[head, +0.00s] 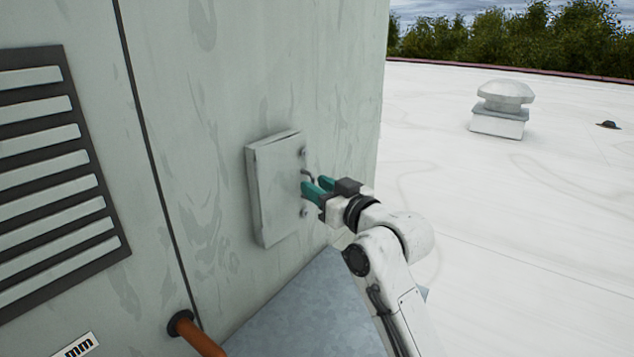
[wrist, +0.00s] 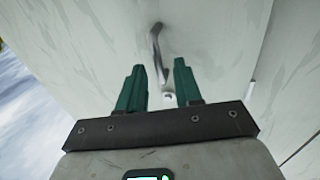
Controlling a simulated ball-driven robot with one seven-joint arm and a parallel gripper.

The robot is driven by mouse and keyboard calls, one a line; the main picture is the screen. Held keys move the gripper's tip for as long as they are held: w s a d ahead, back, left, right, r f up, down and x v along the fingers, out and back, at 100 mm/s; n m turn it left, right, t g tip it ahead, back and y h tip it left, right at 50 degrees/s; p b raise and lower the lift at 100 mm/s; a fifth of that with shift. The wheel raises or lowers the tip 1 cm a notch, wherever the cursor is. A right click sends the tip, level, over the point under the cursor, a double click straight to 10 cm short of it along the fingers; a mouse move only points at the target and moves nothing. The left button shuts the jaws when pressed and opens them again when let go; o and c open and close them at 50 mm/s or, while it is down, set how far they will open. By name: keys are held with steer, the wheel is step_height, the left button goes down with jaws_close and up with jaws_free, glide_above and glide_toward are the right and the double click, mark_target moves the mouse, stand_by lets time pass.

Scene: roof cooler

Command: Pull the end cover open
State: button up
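The end cover (head: 272,190) is a flat, pale grey panel on the side of the large grey cooler housing, and it looks shut. A dark, bent handle (head: 309,177) stands out near its right edge. My gripper (head: 318,187) is at this handle, with its two teal fingers pointing at the cover. In the wrist view my gripper (wrist: 159,68) is open, with a clear gap between the fingers. The handle (wrist: 156,45) lies ahead, and its lower end shows between the fingertips. I cannot tell whether either finger touches it.
A louvred vent (head: 55,165) is on the housing at left. An orange pipe (head: 203,341) sticks out below. A blue-grey surface (head: 300,315) lies under the cover. The white roof (head: 530,220) is open at right, with a capped roof vent (head: 502,108) farther back.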

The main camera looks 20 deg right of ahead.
steer(key=shift+w+a, duration=0.15)
steer(key=shift+w, duration=0.25)
jaws_close()
stand_by(1.3)
